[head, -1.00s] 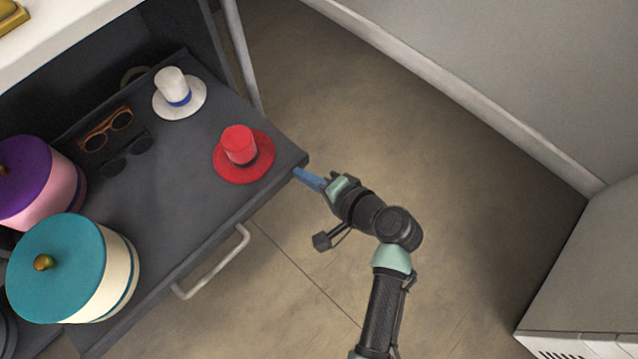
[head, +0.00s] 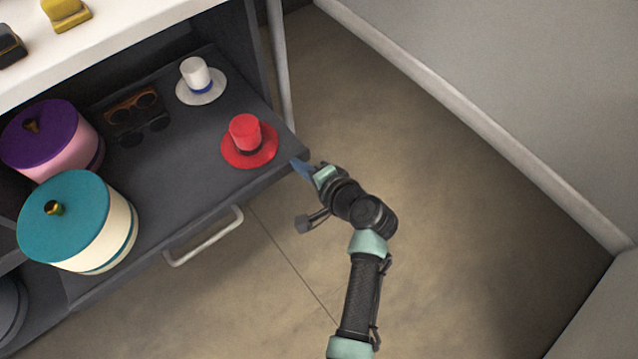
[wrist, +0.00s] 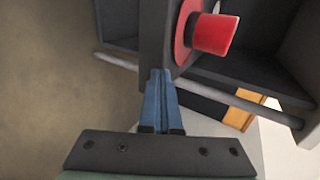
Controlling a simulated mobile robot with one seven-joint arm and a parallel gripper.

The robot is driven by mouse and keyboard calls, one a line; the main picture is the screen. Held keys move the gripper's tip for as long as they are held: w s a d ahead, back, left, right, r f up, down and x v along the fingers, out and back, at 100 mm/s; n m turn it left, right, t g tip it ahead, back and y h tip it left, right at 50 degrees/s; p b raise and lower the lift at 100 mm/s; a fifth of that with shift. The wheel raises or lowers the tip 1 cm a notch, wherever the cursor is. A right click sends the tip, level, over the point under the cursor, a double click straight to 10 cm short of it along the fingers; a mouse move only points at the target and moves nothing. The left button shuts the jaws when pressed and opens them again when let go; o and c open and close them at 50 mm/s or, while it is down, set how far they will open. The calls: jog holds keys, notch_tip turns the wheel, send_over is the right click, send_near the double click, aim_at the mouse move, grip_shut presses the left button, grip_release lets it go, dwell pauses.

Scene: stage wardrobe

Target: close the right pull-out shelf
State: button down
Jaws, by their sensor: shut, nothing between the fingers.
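The right pull-out shelf (head: 190,180) is a dark grey board, pulled partly out of the cabinet, with a pale bar handle (head: 205,238) on its front. My gripper (head: 301,167) has blue fingers and is shut and empty. Its fingertips are at the shelf's front right corner and appear to touch it. In the wrist view the shut fingers (wrist: 161,88) point at the shelf's edge (wrist: 154,45). A red top hat (head: 247,138) sits on the shelf near that corner and also shows in the wrist view (wrist: 212,33).
The shelf also carries a white hat (head: 198,78), dark and brown glasses (head: 137,105), a purple-lidded box (head: 50,140) and a teal-lidded box (head: 75,220). A pale cabinet post (head: 280,70) stands beside the shelf. Floor (head: 430,220) is open to the right, up to the wall.

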jog(key=b, duration=0.5)
send_near(245, 107)
jog(key=w+a+f, duration=0.1)
jog(key=w+f, duration=0.1)
jog(key=f, duration=0.1)
jog(key=shift+w+a, duration=0.25)
jog(key=shift+a, duration=0.15)
jog(key=shift+w+a, duration=0.3)
jog(key=shift+w, duration=0.1)
jog(key=shift+w+r+b, duration=0.15)
jog(key=shift+r+b, duration=0.15)
jog(key=shift+a, duration=0.1)
